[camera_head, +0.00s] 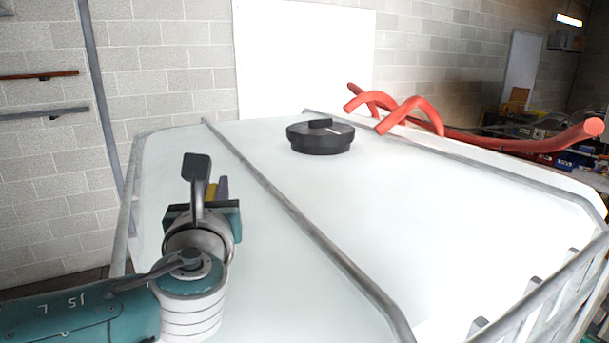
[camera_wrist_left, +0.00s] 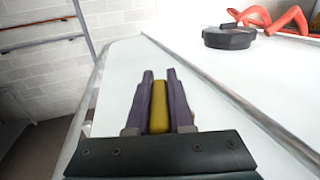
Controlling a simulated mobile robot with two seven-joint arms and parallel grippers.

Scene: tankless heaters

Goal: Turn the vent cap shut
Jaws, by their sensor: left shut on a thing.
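The vent cap (camera_head: 320,140) is a black round cap with a raised bar across its top. It sits on the white tank top (camera_head: 420,200), near the far side. It also shows at the upper right of the left wrist view (camera_wrist_left: 229,38). My left gripper (camera_head: 212,188) is over the left part of the tank top, apart from the cap, to its left and nearer. Its purple fingers are shut on a yellow bar-shaped thing (camera_wrist_left: 159,108), seen between them in the left wrist view. My right gripper is not in view.
A grey rail (camera_head: 285,205) runs along the tank top between my left gripper and the cap. Red curled tubes (camera_head: 410,112) lie just behind and right of the cap. Metal bars (camera_head: 560,290) edge the near right. The white surface around the cap is clear.

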